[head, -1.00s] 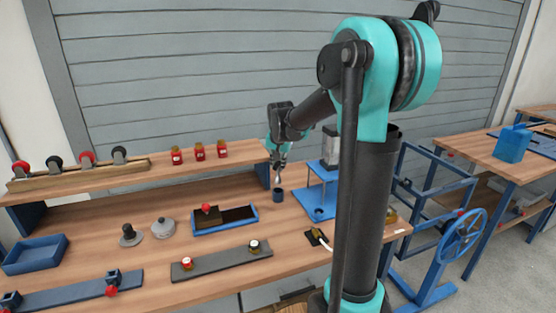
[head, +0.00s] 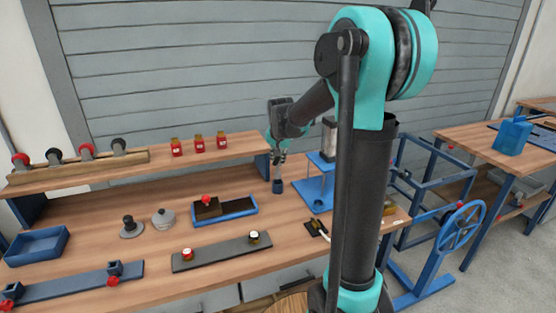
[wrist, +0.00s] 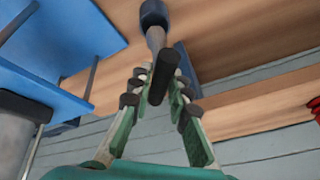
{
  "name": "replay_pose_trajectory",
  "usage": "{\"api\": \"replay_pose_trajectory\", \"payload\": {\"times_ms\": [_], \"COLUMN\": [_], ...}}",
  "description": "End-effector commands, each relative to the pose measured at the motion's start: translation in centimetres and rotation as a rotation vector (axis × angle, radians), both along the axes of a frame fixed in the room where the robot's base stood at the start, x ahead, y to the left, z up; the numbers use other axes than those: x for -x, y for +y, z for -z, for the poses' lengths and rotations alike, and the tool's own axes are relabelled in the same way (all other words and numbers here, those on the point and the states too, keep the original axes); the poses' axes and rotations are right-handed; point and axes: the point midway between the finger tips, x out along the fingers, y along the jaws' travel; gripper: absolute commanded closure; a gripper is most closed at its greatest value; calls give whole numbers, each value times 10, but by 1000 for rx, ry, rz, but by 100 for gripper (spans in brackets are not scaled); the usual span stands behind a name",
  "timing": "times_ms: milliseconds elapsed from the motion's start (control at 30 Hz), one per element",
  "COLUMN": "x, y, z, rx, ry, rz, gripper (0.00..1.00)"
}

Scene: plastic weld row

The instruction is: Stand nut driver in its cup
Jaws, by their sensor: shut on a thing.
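The nut driver has a dark handle (wrist: 165,75) and a pale grey shaft (wrist: 156,40), seen in the wrist view. My gripper (wrist: 158,72) is shut on its handle, with green fingers on both sides. The dark blue cup (wrist: 153,12) is at the top of the wrist view, where the far end of the shaft meets it. In the head view my gripper (head: 278,158) is just above the cup (head: 278,186), with the driver pointing down between them. I cannot tell whether the tip is inside the cup or only over its mouth.
A blue stand (head: 314,190) is close to the right of the cup. A blue tray (head: 239,209) with a dark block lies to the left. A raised wooden shelf (head: 140,170) with red jars (head: 199,144) runs behind. A grey bar (head: 220,252) lies in front.

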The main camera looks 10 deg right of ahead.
Motion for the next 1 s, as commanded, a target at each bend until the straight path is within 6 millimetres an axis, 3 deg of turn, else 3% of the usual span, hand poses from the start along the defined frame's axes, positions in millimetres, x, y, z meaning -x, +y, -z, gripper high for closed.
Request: {"api": "replay_pose_trajectory", "payload": {"times_ms": [367,1000], "x": [0,0], "y": [0,0], "z": [1,23], "rx": [0,0], "ry": [0,0], "rz": [0,0], "gripper": [100,100]}}
